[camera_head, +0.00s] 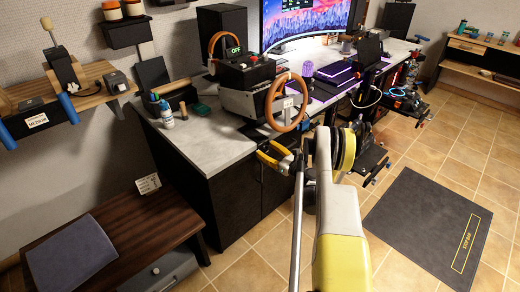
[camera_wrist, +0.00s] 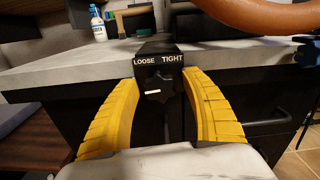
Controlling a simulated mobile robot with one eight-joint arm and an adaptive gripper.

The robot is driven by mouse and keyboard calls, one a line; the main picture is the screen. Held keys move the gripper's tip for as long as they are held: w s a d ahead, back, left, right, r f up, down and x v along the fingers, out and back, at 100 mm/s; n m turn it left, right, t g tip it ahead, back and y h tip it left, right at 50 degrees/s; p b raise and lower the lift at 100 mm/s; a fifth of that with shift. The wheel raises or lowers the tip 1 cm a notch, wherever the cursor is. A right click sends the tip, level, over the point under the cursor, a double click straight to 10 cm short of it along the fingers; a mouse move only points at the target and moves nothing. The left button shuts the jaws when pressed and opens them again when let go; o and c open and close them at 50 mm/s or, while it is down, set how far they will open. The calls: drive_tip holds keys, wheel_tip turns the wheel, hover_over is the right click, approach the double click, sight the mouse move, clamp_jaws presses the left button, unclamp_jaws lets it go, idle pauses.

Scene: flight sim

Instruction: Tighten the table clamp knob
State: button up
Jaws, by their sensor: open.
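The table clamp (camera_wrist: 158,52) is a black block on the front edge of the grey desk in the wrist view, marked LOOSE on its left and TIGHT on its right. Its dark lobed knob (camera_wrist: 160,84) faces me below the label. A white mark on the knob points left, on the lower left side. My gripper (camera_wrist: 160,112) is open, with one yellow finger on each side of the knob and a gap to it on both sides. In the head view my gripper (camera_head: 273,156) is at the desk's front edge, below the steering wheel. The clamp is hard to make out there.
The brown steering wheel (camera_head: 288,102) stands just above the gripper, and its rim (camera_wrist: 245,18) crosses the upper right of the wrist view. A white bottle (camera_head: 166,114) stands on the desk (camera_head: 190,135). Dark cabinet doors (camera_head: 236,205) lie below. The tiled floor at right is open around a dark mat (camera_head: 425,222).

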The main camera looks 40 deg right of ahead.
drive_tip(key=shift+s, duration=0.1)
drive_tip(key=c, duration=1.2)
drive_tip(key=shift+m, duration=0.4)
drive_tip(key=m, duration=0.3)
drive_tip(key=shift+m, duration=0.4)
drive_tip(key=m, duration=0.4)
drive_tip(key=shift+m, duration=0.3)
drive_tip(key=m, duration=0.5)
drive_tip(key=shift+m, duration=2.4)
